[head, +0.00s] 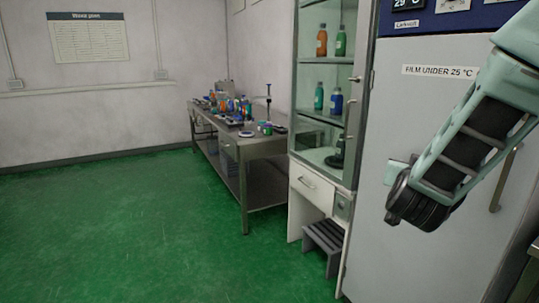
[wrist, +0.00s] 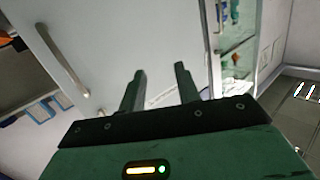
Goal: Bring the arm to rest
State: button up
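My arm, pale green with dark joints, hangs across the right of the head view in front of a grey cabinet door. The gripper itself does not show in the head view. In the wrist view my gripper (wrist: 160,88) has its two dark fingers apart, with nothing between them. The grey door (wrist: 150,45) with its bar handle (wrist: 62,58) lies beyond the fingers. I cannot tell how far the fingers are from the door.
The grey cabinet (head: 385,130) is labelled "FILM UNDER 25 °C". A glass-fronted cabinet (head: 323,180) with coloured bottles stands beside it, a grey step stool (head: 325,240) at its foot. A metal bench (head: 262,150) with small colourful items stands further back. The green floor (head: 120,235) at left is clear.

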jog(key=s+a+f+n+g+y, duration=0.2)
jog(key=s+a+n+y, duration=0.15)
jog(key=a, duration=0.35)
jog(key=s+a+f+n+g+y+p, duration=0.1)
jog(key=s+a+n+y, duration=0.1)
jog(key=a+y, duration=0.35)
jog(key=s+a+f+n+g+y, duration=0.2)
jog(key=a+y, duration=0.1)
jog(key=a, duration=0.5)
jog(key=s+a+f+n+g+p, duration=0.15)
jog(key=s+a+n+g, duration=0.3)
jog(key=s, duration=0.55)
jog(key=s+d+n+g+h, duration=0.2)
jog(key=s+n+g, duration=0.1)
jog(key=s, duration=1)
jog(key=shift+s+d+f+g, duration=0.25)
jog(key=shift+s+d+g, duration=0.15)
jog(key=shift+g, duration=0.35)
